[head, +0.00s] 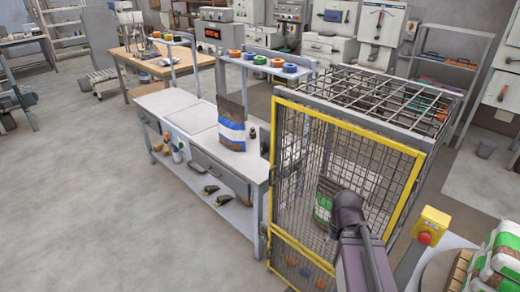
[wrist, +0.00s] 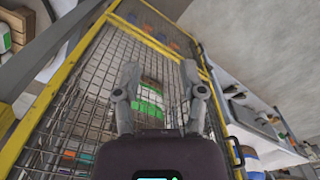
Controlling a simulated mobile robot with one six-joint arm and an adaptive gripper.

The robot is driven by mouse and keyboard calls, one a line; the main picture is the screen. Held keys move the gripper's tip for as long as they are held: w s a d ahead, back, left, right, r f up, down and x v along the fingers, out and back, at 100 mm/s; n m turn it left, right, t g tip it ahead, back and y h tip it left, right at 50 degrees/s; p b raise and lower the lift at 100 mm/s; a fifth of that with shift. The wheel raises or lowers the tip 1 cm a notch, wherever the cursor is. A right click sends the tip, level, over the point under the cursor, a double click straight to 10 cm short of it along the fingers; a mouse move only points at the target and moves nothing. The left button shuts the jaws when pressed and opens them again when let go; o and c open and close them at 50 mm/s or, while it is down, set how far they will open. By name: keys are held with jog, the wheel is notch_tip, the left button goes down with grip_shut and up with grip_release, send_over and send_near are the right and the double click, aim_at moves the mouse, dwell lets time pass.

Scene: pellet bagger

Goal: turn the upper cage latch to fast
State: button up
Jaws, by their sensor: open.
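The cage (head: 345,125) has a mesh door in a yellow frame (head: 350,124) and stands at the right in the head view. In the wrist view the yellow frame (wrist: 62,85) and mesh appear upside down. A black handle-like part (wrist: 236,152) sits at the frame's bench-side edge; I cannot tell if it is the upper latch. No latch is clearly recognisable in the head view. My gripper (wrist: 160,74) is open and empty, facing the mesh, with the black part off to its right. In the head view my arm hides the fingers.
A green-and-white bag (wrist: 149,103) lies behind the mesh. A workbench (head: 190,115) with a blue-and-white bag (head: 231,127) stands left of the cage. A yellow box with a red button (head: 425,238) and stacked bags (head: 500,255) are at the right. Open floor (head: 110,210) lies left.

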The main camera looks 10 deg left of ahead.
jog(key=w+a+f+n+t+h+b, duration=0.25)
jog(key=w+n+h+b, duration=0.35)
jog(key=w, duration=0.5)
jog(key=n+t+h+b, duration=0.55)
jog(key=n+t, duration=0.65)
jog(key=n, duration=1)
send_near(263, 150)
jog(key=shift+y, duration=0.25)
jog(key=s+a, duration=0.1)
jog(key=s+a+r, duration=0.1)
jog(key=s+a, duration=0.1)
jog(key=shift+s+a+r, duration=0.25)
jog(key=shift+a, duration=0.05)
jog(key=shift+w+d, duration=0.1)
jog(key=x, duration=1.3)
jog(key=shift+d, duration=0.3)
jog(key=shift+w+f, duration=0.15)
